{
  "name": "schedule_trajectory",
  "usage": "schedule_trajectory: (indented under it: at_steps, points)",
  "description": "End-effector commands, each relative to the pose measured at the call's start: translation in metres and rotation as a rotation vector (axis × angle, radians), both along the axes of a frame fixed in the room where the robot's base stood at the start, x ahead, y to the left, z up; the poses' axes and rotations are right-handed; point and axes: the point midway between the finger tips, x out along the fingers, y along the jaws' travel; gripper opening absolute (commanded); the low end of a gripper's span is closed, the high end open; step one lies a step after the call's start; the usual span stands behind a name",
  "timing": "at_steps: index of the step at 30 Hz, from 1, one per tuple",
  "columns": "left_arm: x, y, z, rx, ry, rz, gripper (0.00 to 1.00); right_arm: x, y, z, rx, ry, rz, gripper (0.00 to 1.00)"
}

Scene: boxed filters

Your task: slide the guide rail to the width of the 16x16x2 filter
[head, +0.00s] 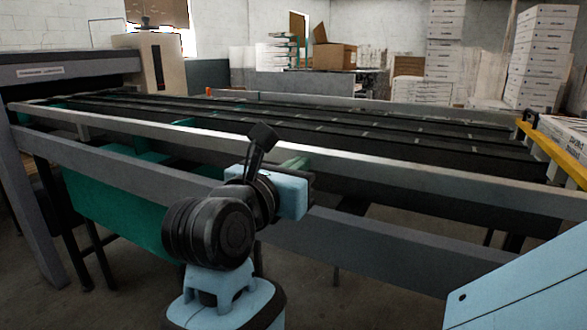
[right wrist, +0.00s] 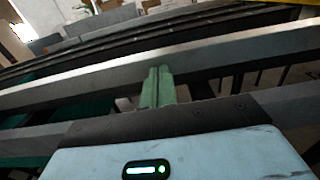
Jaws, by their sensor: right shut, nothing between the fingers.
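The guide rail (head: 400,171) is a long silver bar along the near side of the conveyor (head: 330,125). It also crosses the right wrist view (right wrist: 245,52). My right gripper (head: 298,162) is at the near side of the rail, around its middle. Its green fingers (right wrist: 158,82) are shut together with nothing between them. Their tips appear right at the rail's near face; I cannot tell whether they touch it. A white boxed filter (head: 567,134) lies at the right edge; its size is unreadable. My left gripper is not in view.
A grey frame beam (head: 400,255) runs below the rail. A far rail (head: 370,103) bounds the belts' other side. A yellow-edged table (head: 545,145) stands at the right end. A grey machine (head: 70,68) stands at the left. The belts are clear.

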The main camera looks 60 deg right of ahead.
Motion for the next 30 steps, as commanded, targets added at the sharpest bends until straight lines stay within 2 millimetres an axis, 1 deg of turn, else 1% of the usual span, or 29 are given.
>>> schedule_trajectory:
  at_steps: [10, 13, 17, 24, 27, 30]
  points:
    - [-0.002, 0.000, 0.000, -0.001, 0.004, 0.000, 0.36, 0.000, -0.001, 0.000, 0.000, -0.001, 0.000, 0.00]
    - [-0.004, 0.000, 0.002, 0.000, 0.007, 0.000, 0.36, 0.001, -0.007, 0.001, -0.001, 0.000, 0.000, 0.00]
    - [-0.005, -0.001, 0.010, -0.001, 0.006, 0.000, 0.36, 0.002, -0.029, 0.003, -0.002, 0.001, -0.003, 0.00]
    - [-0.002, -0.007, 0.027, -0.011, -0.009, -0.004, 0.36, 0.006, -0.083, 0.004, -0.002, 0.001, -0.003, 0.00]
    - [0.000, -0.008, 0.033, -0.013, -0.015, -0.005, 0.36, 0.007, -0.102, 0.004, -0.002, 0.000, -0.003, 0.00]
    - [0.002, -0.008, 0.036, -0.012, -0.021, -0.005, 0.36, 0.009, -0.115, 0.002, -0.002, 0.001, -0.001, 0.00]
